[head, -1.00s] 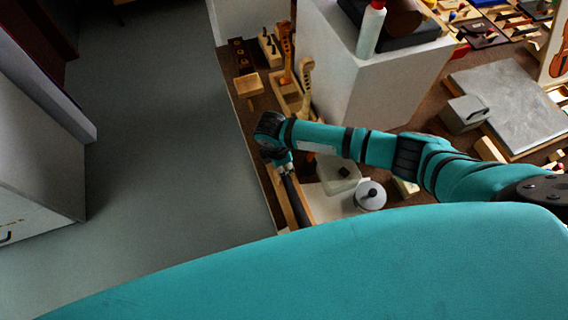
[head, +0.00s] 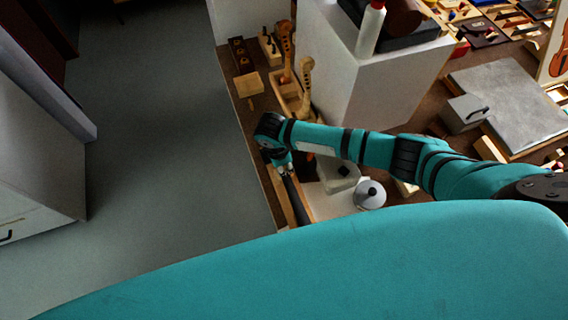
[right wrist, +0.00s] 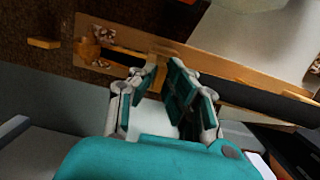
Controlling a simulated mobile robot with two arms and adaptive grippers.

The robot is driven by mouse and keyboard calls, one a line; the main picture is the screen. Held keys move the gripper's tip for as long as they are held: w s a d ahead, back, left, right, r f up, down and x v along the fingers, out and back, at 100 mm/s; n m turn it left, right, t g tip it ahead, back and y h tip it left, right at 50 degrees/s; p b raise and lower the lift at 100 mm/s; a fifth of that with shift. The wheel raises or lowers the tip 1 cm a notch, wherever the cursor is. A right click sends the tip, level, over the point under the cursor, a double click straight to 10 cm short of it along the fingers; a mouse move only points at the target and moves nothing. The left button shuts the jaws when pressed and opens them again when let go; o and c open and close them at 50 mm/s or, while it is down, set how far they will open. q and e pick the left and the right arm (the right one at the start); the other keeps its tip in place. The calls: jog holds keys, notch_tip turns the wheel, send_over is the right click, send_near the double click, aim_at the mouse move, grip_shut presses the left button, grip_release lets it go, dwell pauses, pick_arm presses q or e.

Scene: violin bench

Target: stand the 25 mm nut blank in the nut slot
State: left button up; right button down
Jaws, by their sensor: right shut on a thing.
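My right gripper (head: 285,170) is low over the near left part of the bench, at the upper end of a black fingerboard (head: 295,202). In the right wrist view its fingers (right wrist: 166,82) are close together above a pale wooden neck, between the pegbox (right wrist: 128,52) and the black fingerboard (right wrist: 255,98). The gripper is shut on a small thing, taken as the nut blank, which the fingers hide. The nut slot is also hidden behind them. I cannot tell whether the blank touches the neck. My left gripper is not in view.
A white box (head: 358,85) stands behind my right arm. A tan block (head: 249,83) and a carved wooden scroll (head: 305,76) are behind the gripper. A grey-lidded round pot (head: 369,195) stands to its right. The open floor (head: 160,150) lies left of the bench edge.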

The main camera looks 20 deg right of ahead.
jog(key=shift+f, duration=0.45)
dwell(0.5)
dwell(0.6)
jog(key=c, duration=1.3)
grip_release()
jog(key=r, duration=0.4)
jog(key=a+r, duration=0.1)
jog(key=r, duration=0.7)
jog(key=shift+s+a, duration=0.15)
jog(key=shift+a, duration=0.2)
jog(key=shift+a+f, duration=0.1)
jog(key=shift+f, duration=0.05)
